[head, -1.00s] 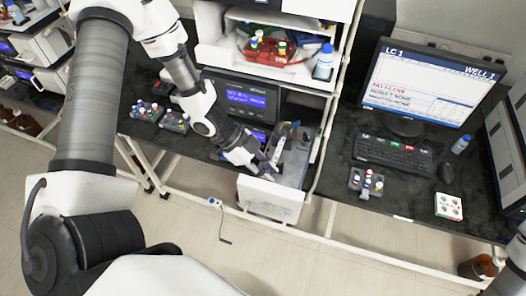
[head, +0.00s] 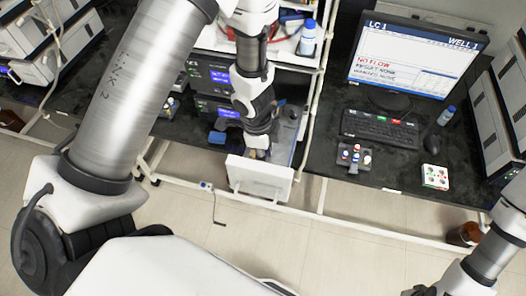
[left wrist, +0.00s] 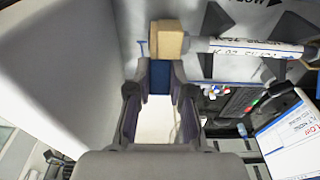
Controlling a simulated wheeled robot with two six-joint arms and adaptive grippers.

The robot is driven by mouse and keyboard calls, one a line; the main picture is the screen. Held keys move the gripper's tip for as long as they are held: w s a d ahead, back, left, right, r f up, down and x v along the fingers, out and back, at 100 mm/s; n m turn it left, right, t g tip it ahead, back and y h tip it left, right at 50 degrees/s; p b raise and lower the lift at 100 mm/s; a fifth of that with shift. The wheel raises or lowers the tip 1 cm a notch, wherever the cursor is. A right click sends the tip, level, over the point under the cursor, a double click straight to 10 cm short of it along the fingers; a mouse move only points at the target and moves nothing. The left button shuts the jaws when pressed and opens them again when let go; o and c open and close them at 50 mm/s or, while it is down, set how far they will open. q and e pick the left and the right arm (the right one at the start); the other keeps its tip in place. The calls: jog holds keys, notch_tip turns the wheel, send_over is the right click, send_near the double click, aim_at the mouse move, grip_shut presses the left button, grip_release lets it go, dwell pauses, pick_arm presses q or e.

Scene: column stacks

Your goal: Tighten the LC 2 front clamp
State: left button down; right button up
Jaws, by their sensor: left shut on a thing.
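My left gripper (head: 257,152) reaches down into the open bay behind a white front panel (head: 259,179). In the left wrist view its two fingers (left wrist: 160,88) are shut on a small blue piece (left wrist: 160,77). A tan block (left wrist: 167,38) sits just beyond the blue piece, at the end of a white labelled column (left wrist: 255,47) lying sideways. I cannot tell for certain whether the blue piece belongs to the LC 2 front clamp. The clamp is not clear in the head view, where my gripper covers much of the bay.
The monitor (head: 409,61) reads "LC 1" and "NO FLOW"; a keyboard (head: 381,131) lies before it. A small vial rack (head: 354,157) and a white tray (head: 435,177) stand on the right bench. A pale rail (head: 322,195) runs along the front. A blue object (head: 217,138) lies left of the bay.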

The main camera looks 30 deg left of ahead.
pick_arm(q)
jog(key=shift+f, duration=0.1)
jog(key=c, duration=1)
grip_release()
jog(key=shift+d, duration=0.1)
jog(key=shift+c, duration=0.2)
jog(key=shift+r, duration=0.2)
notch_tip(320, 180, up, 12)
jog(key=a, duration=0.1)
jog(key=shift+a+f, duration=0.2)
jog(key=shift+s, duration=0.1)
